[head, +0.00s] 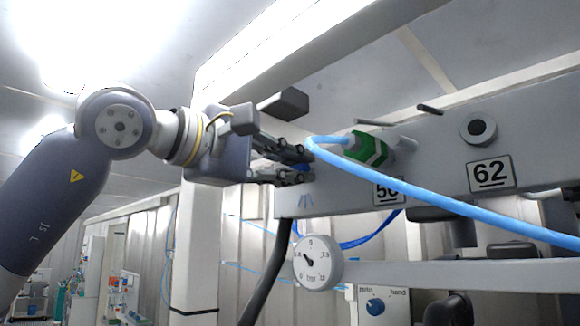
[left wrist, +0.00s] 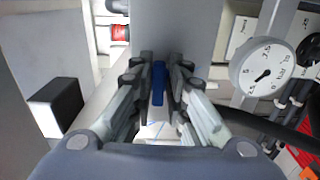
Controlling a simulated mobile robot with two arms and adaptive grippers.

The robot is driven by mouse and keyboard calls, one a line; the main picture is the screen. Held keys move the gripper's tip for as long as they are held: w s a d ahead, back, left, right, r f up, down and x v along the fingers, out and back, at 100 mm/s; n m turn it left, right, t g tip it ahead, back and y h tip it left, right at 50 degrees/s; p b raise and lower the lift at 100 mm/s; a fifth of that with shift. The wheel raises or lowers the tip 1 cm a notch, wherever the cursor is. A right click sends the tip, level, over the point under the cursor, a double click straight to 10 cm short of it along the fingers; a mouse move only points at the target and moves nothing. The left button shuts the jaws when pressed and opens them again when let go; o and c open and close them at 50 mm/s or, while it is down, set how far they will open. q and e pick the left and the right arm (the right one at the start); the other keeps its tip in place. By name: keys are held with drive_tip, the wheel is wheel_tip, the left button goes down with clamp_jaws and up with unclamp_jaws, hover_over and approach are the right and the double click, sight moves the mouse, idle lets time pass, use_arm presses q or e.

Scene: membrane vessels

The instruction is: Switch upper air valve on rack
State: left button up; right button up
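The rack (head: 440,150) is a long grey beam with number plates, one reading 62 (head: 490,174). My left gripper (head: 303,165) is at the left end of this beam, its fingers pointing right. In the left wrist view, a narrow blue valve handle (left wrist: 158,82) stands upright between the fingers of my left gripper (left wrist: 161,75). A finger is on each side of it, with a slim gap visible, so the gripper looks partly open around it. In the head view, the fingers hide most of the valve. My right gripper is not in view.
A light blue hose (head: 450,203) runs across the beam near a green connector (head: 366,148). A round gauge (head: 318,262) hangs below the fingers; it also shows in the left wrist view (left wrist: 265,73). A lower panel has a blue knob (head: 375,306).

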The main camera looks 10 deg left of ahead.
use_arm(q)
drive_tip(key=shift+o, duration=0.8)
drive_tip(key=shift+s, duration=0.1)
drive_tip(key=shift+a, duration=0.1)
drive_tip(key=v, duration=1.2)
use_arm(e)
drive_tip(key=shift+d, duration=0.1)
